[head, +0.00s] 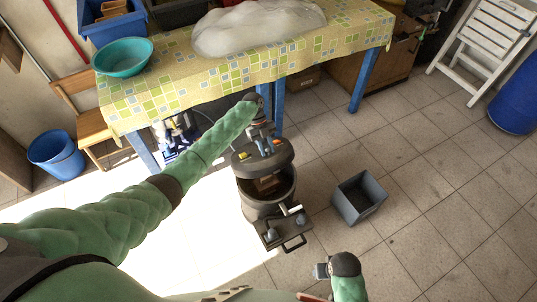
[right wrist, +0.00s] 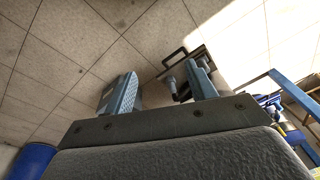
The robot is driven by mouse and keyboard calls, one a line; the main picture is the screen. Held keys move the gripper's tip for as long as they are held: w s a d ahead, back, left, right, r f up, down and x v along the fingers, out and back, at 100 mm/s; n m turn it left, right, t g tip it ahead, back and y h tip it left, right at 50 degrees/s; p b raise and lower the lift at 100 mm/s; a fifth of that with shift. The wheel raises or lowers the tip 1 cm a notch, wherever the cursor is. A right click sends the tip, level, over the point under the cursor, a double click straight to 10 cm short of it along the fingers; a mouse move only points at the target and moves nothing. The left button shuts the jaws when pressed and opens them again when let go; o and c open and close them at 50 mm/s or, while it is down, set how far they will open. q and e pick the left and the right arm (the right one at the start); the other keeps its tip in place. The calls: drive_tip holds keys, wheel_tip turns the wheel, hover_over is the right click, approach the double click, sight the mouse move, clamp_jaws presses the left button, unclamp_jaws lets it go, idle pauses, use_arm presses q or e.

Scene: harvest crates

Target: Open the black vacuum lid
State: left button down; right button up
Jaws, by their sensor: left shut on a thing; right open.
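The black vacuum (head: 262,211) stands on the tiled floor in the middle of the head view. Its round black lid (head: 278,160) is raised and tilted at the back of the drum. The open drum shows below it, with something brown inside. My left gripper (head: 265,149) is shut at the top of the lid, apparently on its handle; the exact grip is hard to see. My right gripper (head: 321,270) is low, in front and to the right of the vacuum. In the right wrist view its blue fingers (right wrist: 163,74) are apart and empty, with the vacuum's front handle beyond.
A grey open box (head: 347,207) stands on the floor right of the vacuum. A table with a checked cloth (head: 170,87) is behind, its blue legs near my left arm. A blue bucket (head: 57,157) is at the left.

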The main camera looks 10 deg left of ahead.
drive_tip(key=shift+r, duration=0.55)
